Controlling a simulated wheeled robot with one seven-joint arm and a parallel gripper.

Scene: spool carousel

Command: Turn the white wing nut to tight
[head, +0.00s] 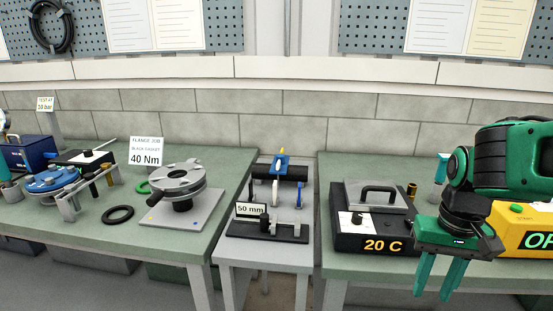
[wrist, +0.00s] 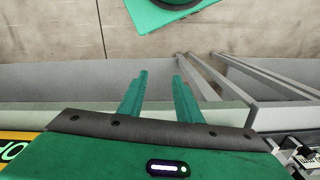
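My gripper (head: 432,296) hangs at the right of the head view, pointing down in front of the right bench's front edge. Its two green fingers are apart with nothing between them; they also show in the wrist view (wrist: 160,75). I cannot make out a white wing nut for certain in either view. On the middle stand, a black spool-like cylinder (head: 290,173) sits in a holder with blue and pale parts (head: 298,192), too small to read in detail. My gripper is well to the right of it.
A black box reading 20 C (head: 380,243) stands on the right bench, beside a yellow box (head: 520,238). A black fixture (head: 266,231) with a 50 mm sign (head: 250,209) is at the middle stand's front. A round flange (head: 180,181) stands on the left bench.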

